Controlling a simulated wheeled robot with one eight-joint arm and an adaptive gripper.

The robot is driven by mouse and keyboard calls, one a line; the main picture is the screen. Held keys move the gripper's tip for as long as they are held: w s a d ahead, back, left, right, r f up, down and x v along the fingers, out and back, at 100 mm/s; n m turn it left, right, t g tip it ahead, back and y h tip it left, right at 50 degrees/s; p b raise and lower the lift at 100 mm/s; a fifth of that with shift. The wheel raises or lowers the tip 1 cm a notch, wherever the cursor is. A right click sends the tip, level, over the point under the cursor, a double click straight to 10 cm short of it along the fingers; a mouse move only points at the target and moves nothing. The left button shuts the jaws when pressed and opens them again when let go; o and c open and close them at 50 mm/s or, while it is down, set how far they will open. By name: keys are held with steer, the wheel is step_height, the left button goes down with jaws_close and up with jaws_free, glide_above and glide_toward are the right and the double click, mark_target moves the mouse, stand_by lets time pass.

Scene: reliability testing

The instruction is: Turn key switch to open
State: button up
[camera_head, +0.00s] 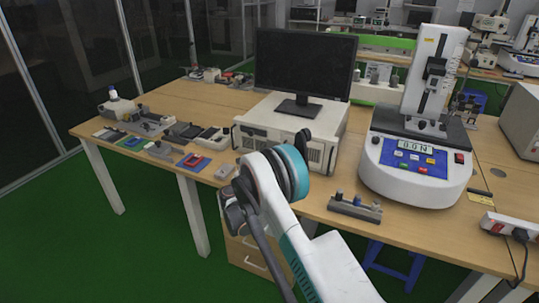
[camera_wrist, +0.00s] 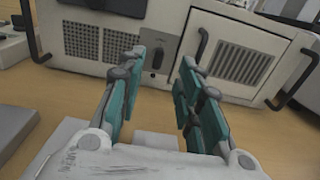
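The white equipment case (camera_head: 268,104) stands on the wooden bench under the monitor. In the wrist view its front panel (camera_wrist: 217,22) faces me, with a small dark key switch (camera_wrist: 157,58) on a grey metal plate between two vent grilles. The switch appears upright; its exact angle is too small to tell. My gripper (camera_wrist: 164,62) is open and empty, with its two teal-padded fingers either side of the switch in the picture. The fingers appear short of the panel, with no contact visible. In the head view my arm hides the switch and most of the gripper.
Black handles (camera_wrist: 199,46) stick out from the case front, one close to my right finger. A force tester (camera_head: 418,160) stands to the right, with a small metal fixture (camera_head: 355,208) before it. Small parts (camera_head: 193,161) lie left. Bare bench lies below the case.

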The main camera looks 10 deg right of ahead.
steer(key=b+x, duration=0.2)
steer(key=x, duration=0.5)
steer(key=shift+w+d, duration=0.2)
steer(key=shift+w, duration=0.05)
jaws_close()
